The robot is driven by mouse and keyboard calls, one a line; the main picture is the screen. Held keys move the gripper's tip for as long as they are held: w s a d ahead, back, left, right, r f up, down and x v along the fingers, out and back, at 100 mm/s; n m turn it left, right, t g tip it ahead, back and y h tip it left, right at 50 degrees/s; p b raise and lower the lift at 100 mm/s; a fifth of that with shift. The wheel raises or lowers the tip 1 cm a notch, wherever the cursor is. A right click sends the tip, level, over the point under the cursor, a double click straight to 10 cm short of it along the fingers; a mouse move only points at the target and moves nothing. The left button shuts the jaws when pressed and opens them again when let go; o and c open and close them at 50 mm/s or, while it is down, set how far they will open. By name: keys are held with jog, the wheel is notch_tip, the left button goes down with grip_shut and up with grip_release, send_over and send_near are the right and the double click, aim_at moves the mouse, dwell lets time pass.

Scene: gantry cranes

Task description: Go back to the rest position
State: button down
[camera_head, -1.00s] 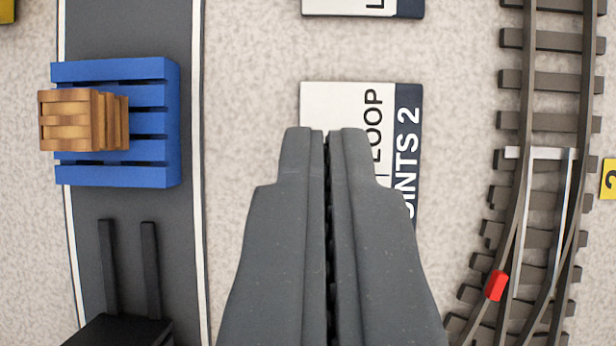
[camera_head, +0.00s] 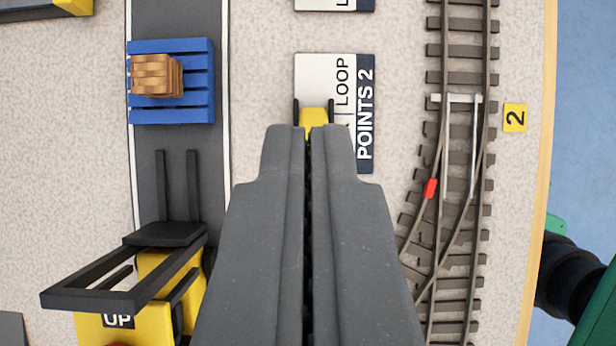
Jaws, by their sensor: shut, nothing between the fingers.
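My gripper (camera_head: 308,130) is shut and empty, seen from behind at the middle of the view. It hangs above the board with its tips over the lower part of a white and navy sign (camera_head: 322,75) reading LOOP POINTS 2. A small yellow piece (camera_head: 315,116) with dark sides shows just past the fingertips. The gripper hides whatever lies under it, and I cannot tell its height exactly.
A blue pallet (camera_head: 200,80) with a brown load (camera_head: 153,76) lies on the grey road. A yellow forklift (camera_head: 110,328) stands below it, its forks pointing at the pallet. Rail track (camera_head: 463,50) with a red marker (camera_head: 430,188) runs at right, near the board's wooden edge (camera_head: 545,120).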

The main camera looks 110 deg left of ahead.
jog(key=shift+a+r, duration=0.1)
dwell(0.3)
jog(key=w+a+r+n+t+y, duration=0.1)
jog(key=a+r+n+t, duration=0.1)
jog(key=r, duration=0.5)
jog(key=w+a+r+n+t, duration=0.1)
jog(key=r+n+t, duration=0.1)
jog(key=r, duration=0.5)
jog(key=s+a+r+n+t+y, duration=0.1)
jog(key=s+r+n+t, duration=0.2)
jog(key=r, duration=0.8)
jog(key=s+a+r+n+t+y, duration=0.1)
jog(key=s+r+n+t+y, duration=0.1)
jog(key=r, duration=0.9)
jog(key=s+a+r+n+t+y, duration=0.1)
jog(key=s+r+n+t, duration=0.3)
jog(key=r, duration=0.6)
jog(key=shift+s+r+n+y, duration=0.4)
jog(key=shift+s+n+y, duration=0.1)
jog(key=shift+s, duration=0.25)
jog(key=shift+s+d, duration=0.1)
